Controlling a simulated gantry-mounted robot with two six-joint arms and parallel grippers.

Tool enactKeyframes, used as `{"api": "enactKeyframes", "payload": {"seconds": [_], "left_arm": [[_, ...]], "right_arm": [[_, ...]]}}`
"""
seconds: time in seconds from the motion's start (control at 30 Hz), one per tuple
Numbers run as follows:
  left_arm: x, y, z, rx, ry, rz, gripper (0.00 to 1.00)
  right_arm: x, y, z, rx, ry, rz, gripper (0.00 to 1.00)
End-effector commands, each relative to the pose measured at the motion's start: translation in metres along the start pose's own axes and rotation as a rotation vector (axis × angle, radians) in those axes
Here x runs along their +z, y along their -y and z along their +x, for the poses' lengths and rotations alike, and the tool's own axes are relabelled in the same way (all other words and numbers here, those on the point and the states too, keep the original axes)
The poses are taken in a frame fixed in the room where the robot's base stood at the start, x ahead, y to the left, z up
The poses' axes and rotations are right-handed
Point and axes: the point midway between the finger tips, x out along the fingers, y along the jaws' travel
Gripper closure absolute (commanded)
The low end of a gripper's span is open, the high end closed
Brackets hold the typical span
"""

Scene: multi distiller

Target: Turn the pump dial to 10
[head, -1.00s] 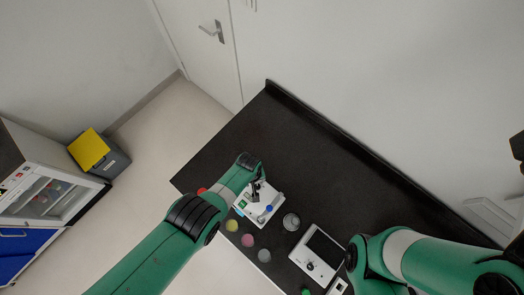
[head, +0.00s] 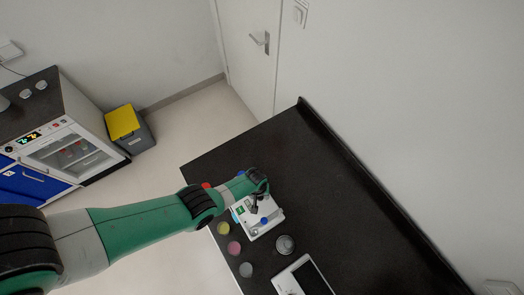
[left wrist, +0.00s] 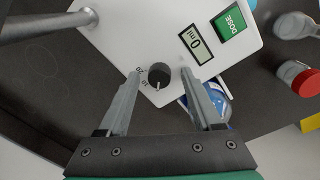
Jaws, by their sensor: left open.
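The white pump (head: 270,228) sits on the black bench in the head view, and its top fills the upper middle of the left wrist view (left wrist: 140,35). Its round black dial (left wrist: 159,75) has small numbers beside it, including 10 and 20. A white mark on the dial points towards the bottom of the picture. A small display (left wrist: 195,43) and a green DOSE button (left wrist: 230,22) are to its right. My left gripper (left wrist: 161,73) is open, with one finger on each side of the dial and gaps showing. My right gripper is out of view.
A post (left wrist: 48,24) rises from the pump's left side. A red-capped jar (left wrist: 305,83) stands to the right. Yellow (head: 223,228), pink (head: 234,248) and grey (head: 246,269) round items line the bench's front edge. A screened device (head: 303,279) is nearby. The bench behind is clear.

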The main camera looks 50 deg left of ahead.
Motion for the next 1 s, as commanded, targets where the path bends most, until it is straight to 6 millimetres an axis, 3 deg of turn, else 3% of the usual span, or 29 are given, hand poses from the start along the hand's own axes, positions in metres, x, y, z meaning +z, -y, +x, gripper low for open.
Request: {"api": "enactKeyframes", "payload": {"seconds": [0.2,0.57,1.0], "left_arm": [[0.0001,-0.0003,-0.0009,0.0,0.0,0.001,0.36],[0.0001,-0.0003,-0.0009,0.0,0.0,0.001,1.0],[0.0001,-0.0003,-0.0007,0.0,0.003,0.046,1.0]], "right_arm": [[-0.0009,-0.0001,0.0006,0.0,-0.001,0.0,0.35],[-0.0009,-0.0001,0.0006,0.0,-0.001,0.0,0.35],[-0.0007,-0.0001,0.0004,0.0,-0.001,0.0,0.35]]}}
